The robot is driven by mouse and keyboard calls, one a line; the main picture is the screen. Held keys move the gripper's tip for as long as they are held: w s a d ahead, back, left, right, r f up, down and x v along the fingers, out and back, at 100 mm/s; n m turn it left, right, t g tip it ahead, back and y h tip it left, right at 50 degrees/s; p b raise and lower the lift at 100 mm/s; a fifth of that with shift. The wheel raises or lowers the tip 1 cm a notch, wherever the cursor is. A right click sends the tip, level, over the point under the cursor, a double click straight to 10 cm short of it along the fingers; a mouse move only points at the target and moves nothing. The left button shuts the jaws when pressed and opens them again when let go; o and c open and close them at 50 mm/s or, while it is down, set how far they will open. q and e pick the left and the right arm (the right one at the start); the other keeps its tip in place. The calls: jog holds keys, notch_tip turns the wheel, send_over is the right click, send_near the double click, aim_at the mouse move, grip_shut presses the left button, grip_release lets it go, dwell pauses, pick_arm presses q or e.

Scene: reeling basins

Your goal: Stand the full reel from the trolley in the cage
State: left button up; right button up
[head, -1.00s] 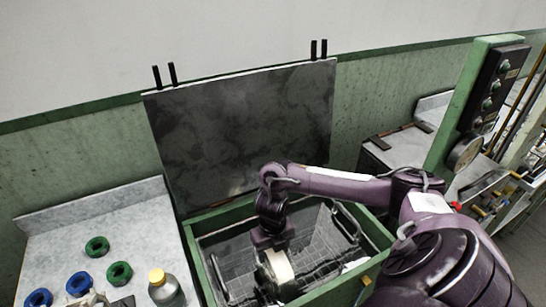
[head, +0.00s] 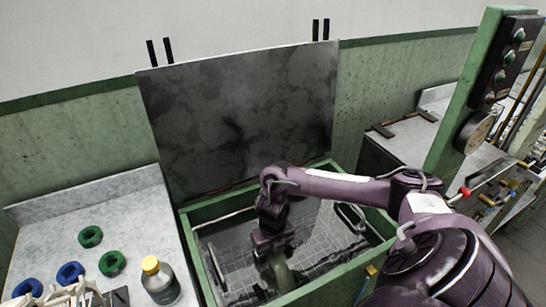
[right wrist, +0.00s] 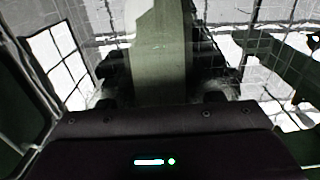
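My right gripper (head: 272,245) reaches down into the open green-rimmed basin. It is shut on the full reel (head: 283,276), which looks grey-green in the shade and is partly hidden by the gripper. In the right wrist view the reel (right wrist: 160,50) stands edge-on as a broad band between the two fingers. The wire cage (head: 325,232) lies in the basin, its mesh around the reel in the right wrist view. Whether the reel touches the cage floor I cannot tell.
The basin's raised dark lid (head: 240,115) stands behind it. The basin's green rim (head: 195,255) surrounds the cage. On the left, a counter (head: 40,220) holds green and blue rings and a yellow-capped bottle (head: 160,281). A green control post (head: 470,110) stands at right.

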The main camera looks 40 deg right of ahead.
jog(key=o, duration=0.5)
jog(key=shift+r+p, duration=0.9)
jog(key=shift+r, duration=3)
